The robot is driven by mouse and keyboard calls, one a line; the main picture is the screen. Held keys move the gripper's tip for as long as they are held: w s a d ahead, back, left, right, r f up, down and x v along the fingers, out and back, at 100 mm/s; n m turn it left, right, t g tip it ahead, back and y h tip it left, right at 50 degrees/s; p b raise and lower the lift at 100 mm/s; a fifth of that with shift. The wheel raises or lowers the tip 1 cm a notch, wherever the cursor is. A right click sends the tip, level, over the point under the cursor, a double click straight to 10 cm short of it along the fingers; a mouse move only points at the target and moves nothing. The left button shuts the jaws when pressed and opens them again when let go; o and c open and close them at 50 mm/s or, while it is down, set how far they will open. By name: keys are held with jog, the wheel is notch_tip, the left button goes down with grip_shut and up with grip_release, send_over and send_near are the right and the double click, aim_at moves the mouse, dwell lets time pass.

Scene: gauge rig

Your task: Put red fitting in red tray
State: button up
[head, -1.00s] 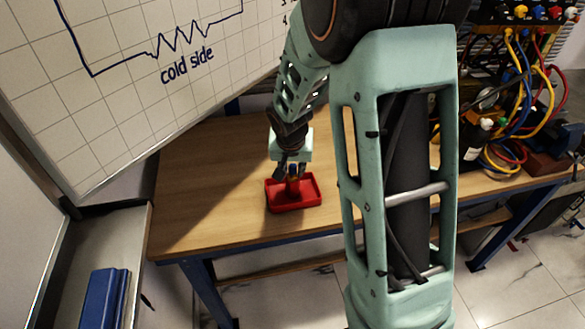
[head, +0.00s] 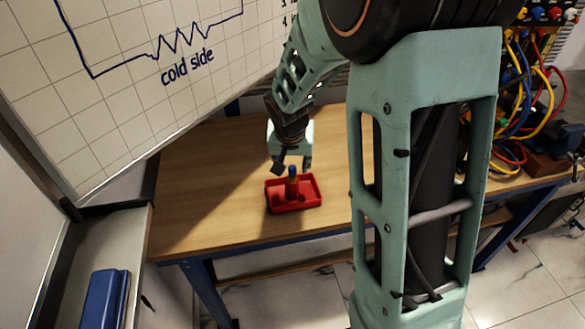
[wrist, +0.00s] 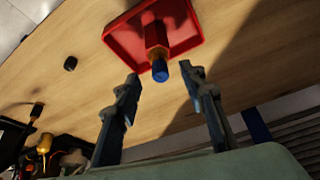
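The red fitting (head: 292,186) stands upright in the red tray (head: 311,194) on the wooden bench. It has a blue tip and a brass-coloured band below it. In the wrist view the fitting (wrist: 156,38) stands inside the tray (wrist: 186,38), with its blue tip toward my gripper. My gripper (head: 292,168) is open and empty, just behind and above the fitting. In the wrist view the two fingers of my gripper (wrist: 160,78) are spread wide, with the blue tip between and beyond their ends, apart from both.
A small black cylinder (wrist: 70,63) lies on the bench in the wrist view. Cables and equipment (head: 530,120) crowd the bench's right end. A whiteboard (head: 130,90) stands at the left. The bench (head: 200,190) left of the tray is clear.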

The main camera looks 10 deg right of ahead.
jog(key=v, duration=0.8)
jog(key=shift+r, duration=0.15)
